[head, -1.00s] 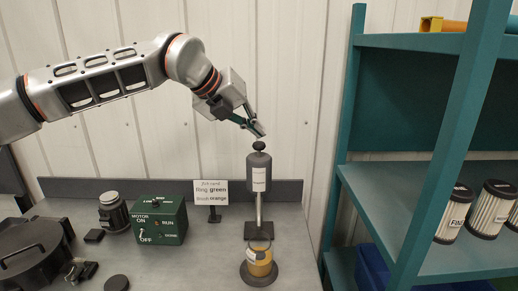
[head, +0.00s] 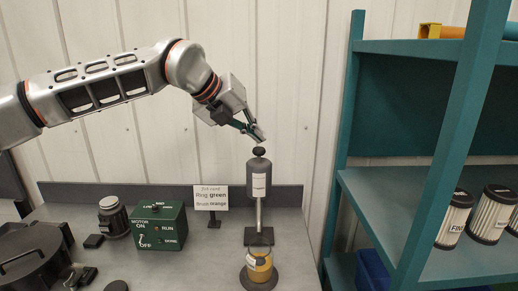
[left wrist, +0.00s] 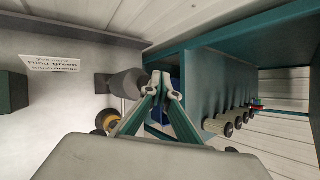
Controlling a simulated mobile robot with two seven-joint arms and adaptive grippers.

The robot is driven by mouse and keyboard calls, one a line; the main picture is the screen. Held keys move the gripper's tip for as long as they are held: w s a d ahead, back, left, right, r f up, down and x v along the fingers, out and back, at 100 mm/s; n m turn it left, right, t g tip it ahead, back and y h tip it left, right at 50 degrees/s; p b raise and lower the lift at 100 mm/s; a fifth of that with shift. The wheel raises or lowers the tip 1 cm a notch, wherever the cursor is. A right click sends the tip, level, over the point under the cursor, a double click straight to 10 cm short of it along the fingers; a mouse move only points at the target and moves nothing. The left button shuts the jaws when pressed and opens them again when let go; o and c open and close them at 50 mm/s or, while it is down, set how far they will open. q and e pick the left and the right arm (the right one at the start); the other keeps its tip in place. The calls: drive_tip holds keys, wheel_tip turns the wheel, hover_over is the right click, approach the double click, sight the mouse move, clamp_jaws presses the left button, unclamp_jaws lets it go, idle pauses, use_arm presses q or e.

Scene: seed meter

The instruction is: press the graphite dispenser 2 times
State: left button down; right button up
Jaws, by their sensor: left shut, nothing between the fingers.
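The graphite dispenser is a grey cylinder (head: 258,188) with a white label, on a thin upright post. A black round knob (head: 259,152) tops it. A yellow cup (head: 260,272) with a white label sits beneath it on a dark round base. My left gripper (head: 260,138) is shut and empty, pointing down just above the knob; a small gap seems to separate them. In the left wrist view the shut fingertips (left wrist: 167,92) show beside the grey dispenser body (left wrist: 126,83), and the knob is not clearly visible. My right gripper is not in view.
A job card (head: 210,197) stands left of the dispenser. Further left are a green motor box (head: 160,228), a dark jar (head: 113,218) and a black round lidded housing (head: 30,262). A teal shelf (head: 343,150) with labelled filters (head: 493,215) rises close on the right.

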sight(260, 148)
use_arm(q)
drive_tip(key=shift+f, duration=0.1)
idle(0.3)
drive_tip(key=shift+f, duration=0.3)
drive_tip(key=shift+f+b, duration=0.65)
drive_tip(key=shift+f, duration=0.45)
idle(0.9)
drive_tip(key=shift+r, duration=0.15)
drive_tip(key=shift+r+p, duration=0.8)
drive_tip(key=shift+r, duration=0.5)
